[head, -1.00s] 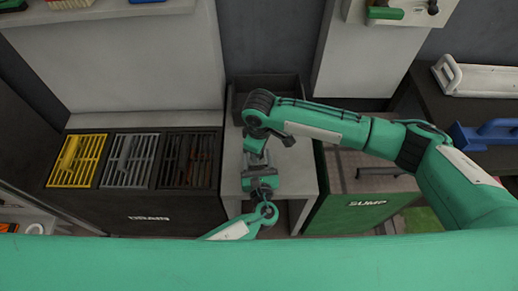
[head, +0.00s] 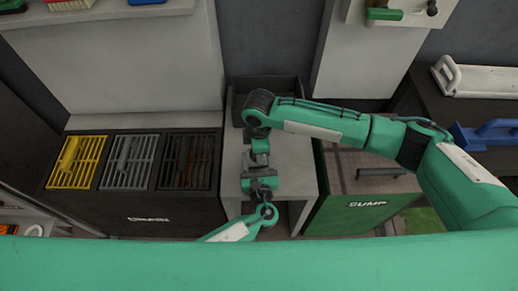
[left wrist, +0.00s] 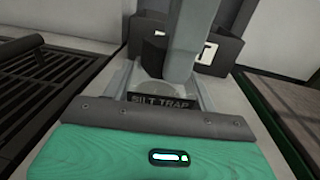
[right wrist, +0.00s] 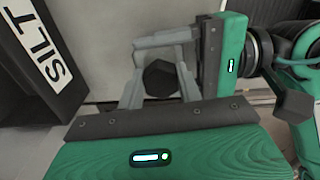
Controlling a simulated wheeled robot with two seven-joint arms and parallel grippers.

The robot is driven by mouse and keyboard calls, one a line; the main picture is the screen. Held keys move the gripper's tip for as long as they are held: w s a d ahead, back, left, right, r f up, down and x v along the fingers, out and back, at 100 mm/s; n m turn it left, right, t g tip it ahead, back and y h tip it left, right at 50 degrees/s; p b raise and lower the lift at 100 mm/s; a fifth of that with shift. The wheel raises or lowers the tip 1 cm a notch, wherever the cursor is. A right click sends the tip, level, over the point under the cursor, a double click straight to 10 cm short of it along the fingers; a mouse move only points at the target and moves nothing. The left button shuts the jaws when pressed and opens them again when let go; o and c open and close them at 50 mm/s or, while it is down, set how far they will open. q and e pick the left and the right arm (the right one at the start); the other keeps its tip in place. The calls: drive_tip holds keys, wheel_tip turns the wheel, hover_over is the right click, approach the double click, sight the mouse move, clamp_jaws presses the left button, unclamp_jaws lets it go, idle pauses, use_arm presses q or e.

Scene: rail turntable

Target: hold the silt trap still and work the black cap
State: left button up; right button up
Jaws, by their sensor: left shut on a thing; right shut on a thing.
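The silt trap (left wrist: 160,101) stands on a light grey bench top, its nameplate facing the left wrist camera. The black cap (right wrist: 160,78) shows in the right wrist view as a dark faceted knob. My right gripper (right wrist: 158,86) is shut on the cap, with one grey finger on each side. My left gripper (right wrist: 163,42) comes in from the right of that view and is shut on the silt trap; its exact contact is partly hidden. In the head view both grippers meet over the bench, and my right arm hides most of the trap and cap.
A dark bin (right wrist: 40,60) labelled SILT stands close behind. Left of the bench is a drain unit with yellow (head: 77,162), grey (head: 128,162) and dark (head: 188,162) grates. Right is a green sump box (head: 358,212). The bench (head: 297,165) has bare room at its right.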

drive_tip(key=n, duration=0.5)
drive_tip(key=shift+w+f+n, duration=0.1)
drive_tip(key=shift+w+n, duration=0.05)
drive_tip(key=shift+n, duration=0.25)
drive_tip(key=o, duration=1.1)
drive_tip(key=shift+o, duration=0.4)
drive_tip(key=shift+r, duration=2.1)
